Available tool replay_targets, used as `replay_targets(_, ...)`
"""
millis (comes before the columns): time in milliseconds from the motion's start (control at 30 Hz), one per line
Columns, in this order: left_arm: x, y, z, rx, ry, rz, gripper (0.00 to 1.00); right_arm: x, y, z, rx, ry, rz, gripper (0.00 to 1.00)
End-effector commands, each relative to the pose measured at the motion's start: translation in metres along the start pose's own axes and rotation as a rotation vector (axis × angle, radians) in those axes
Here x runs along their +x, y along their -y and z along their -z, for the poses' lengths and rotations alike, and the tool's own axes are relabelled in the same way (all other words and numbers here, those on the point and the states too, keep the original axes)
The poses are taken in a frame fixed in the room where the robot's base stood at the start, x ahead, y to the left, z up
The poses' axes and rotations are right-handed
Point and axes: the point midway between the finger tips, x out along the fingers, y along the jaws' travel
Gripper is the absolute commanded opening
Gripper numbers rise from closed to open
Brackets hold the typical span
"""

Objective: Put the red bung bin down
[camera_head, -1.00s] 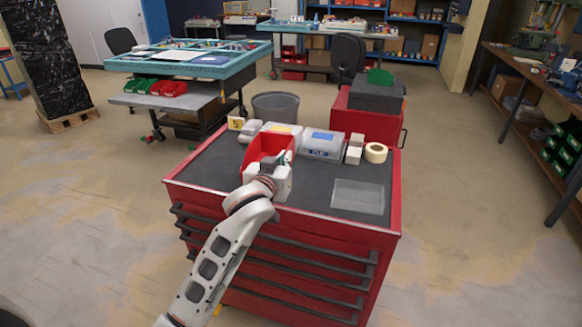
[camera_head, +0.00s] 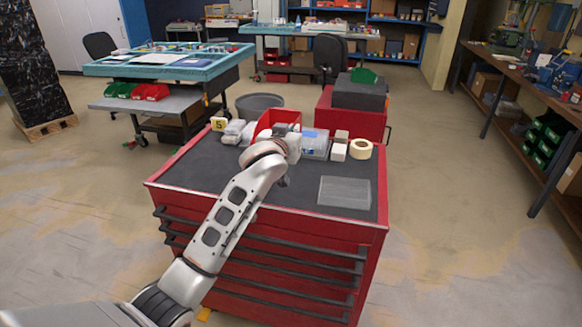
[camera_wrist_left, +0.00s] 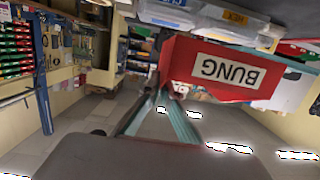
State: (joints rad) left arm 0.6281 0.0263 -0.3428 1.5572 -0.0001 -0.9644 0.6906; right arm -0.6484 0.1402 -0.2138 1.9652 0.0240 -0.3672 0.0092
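The red bung bin (camera_head: 284,115) is at the back of the red tool cabinet's dark top (camera_head: 215,170), partly hidden by my left arm in the head view. In the left wrist view the bin (camera_wrist_left: 195,62) shows its white BUNG label upside down. My left gripper's fingers (camera_wrist_left: 167,98) come together at the bin's edge and look shut on it. In the head view the gripper (camera_head: 292,147) is at the bin's near side, its fingertips hidden. I cannot tell whether the bin's base touches the cabinet top. My right gripper is out of view.
Grey bins (camera_head: 233,131) and a yellow number marker (camera_head: 218,124) stand left of the bin. A clear box (camera_head: 315,145), small pale blocks (camera_head: 339,151) and a tape roll (camera_head: 361,149) stand right. A clear tray (camera_head: 344,191) lies at the front right. The front left top is clear.

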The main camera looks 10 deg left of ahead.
Motion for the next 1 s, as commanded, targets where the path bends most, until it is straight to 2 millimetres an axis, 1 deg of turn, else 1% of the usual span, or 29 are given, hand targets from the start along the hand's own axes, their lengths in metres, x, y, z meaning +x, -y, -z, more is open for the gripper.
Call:
replay_targets(33, 0.003, 0.001, -0.016, 0.002, 0.005, 0.001, 0.0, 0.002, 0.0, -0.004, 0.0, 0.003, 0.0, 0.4)
replay_targets(100, 0.006, 0.001, -0.032, 0.002, 0.003, 0.001, 0.0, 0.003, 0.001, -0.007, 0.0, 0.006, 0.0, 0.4)
replay_targets(200, 0.009, 0.001, -0.053, 0.001, 0.003, 0.001, 0.0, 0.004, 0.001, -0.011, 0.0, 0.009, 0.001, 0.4)
replay_targets(300, 0.012, 0.0, -0.067, 0.001, 0.001, 0.0, 0.0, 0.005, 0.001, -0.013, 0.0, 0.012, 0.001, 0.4)
replay_targets(567, 0.015, 0.0, -0.083, 0.0, 0.0, 0.001, 0.0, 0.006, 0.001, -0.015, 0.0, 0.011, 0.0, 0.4)
replay_targets(800, 0.021, 0.0, -0.116, 0.001, 0.001, 0.001, 0.0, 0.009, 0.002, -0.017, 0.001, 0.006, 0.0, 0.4)
replay_targets(1000, 0.021, 0.0, -0.117, -0.001, -0.001, 0.0, 0.0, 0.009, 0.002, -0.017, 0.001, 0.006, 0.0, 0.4)
